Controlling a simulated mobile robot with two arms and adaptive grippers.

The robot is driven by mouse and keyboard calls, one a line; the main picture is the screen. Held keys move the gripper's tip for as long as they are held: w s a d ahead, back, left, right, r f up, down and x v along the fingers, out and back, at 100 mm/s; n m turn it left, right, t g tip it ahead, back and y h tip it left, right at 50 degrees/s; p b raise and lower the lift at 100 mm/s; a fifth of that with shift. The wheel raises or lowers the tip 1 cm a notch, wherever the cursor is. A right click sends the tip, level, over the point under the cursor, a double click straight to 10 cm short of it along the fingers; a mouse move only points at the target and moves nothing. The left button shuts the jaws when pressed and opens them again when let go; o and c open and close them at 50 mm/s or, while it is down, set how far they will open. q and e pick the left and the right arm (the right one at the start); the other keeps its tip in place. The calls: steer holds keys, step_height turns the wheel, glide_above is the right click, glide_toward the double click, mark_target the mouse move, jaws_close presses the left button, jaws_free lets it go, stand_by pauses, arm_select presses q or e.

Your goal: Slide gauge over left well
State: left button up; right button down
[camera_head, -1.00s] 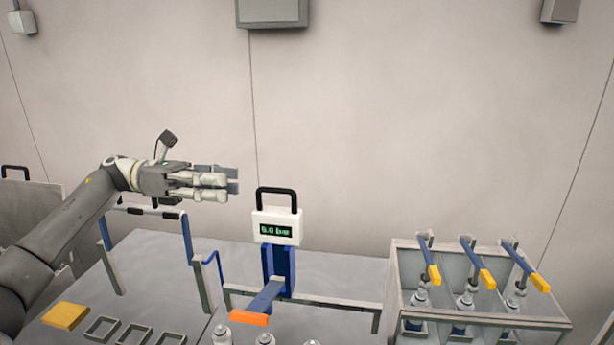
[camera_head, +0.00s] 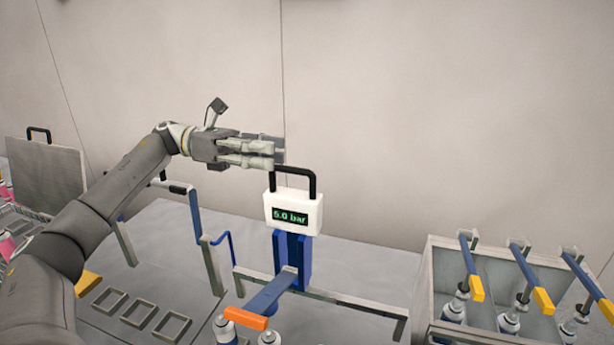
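The gauge (camera_head: 293,213) is a white box reading 5.0 bar, with a black loop handle (camera_head: 313,186) on top. It stands on a blue upright (camera_head: 292,258) at a grey rail (camera_head: 345,300). A blue arm with an orange tip (camera_head: 246,318) reaches forward from it. Upright cans (camera_head: 225,329) stand at the bottom edge; the orange tip appears between the left can and another can (camera_head: 269,338). The wells are mostly cut off. My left gripper (camera_head: 281,151) is at the handle's upper left, overlapping it in view; contact and finger spacing are unclear. My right gripper is out of view.
A blue-and-grey frame (camera_head: 196,215) stands left of the gauge. Square holders (camera_head: 139,313) and a yellow block (camera_head: 88,283) lie at the lower left.

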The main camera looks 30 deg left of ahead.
mark_target(306, 174)
arm_select(q)
steer(key=shift+s+f+b, duration=0.3)
steer(key=shift+f+b, duration=0.3)
steer(key=shift+f, duration=0.05)
steer(key=shift+w+f+b, duration=0.15)
steer(key=shift+f+b, duration=0.45)
steer(key=shift+f, duration=0.1)
steer(key=shift+w+f, duration=0.1)
steer(key=shift+f, duration=0.1)
steer(key=shift+d, duration=0.2)
steer(key=p+x, duration=0.3)
steer(key=x, duration=0.3)
steer(key=shift+r, duration=0.15)
steer(key=shift+d, duration=0.55)
steer(key=shift+w, duration=0.15)
jaws_close()
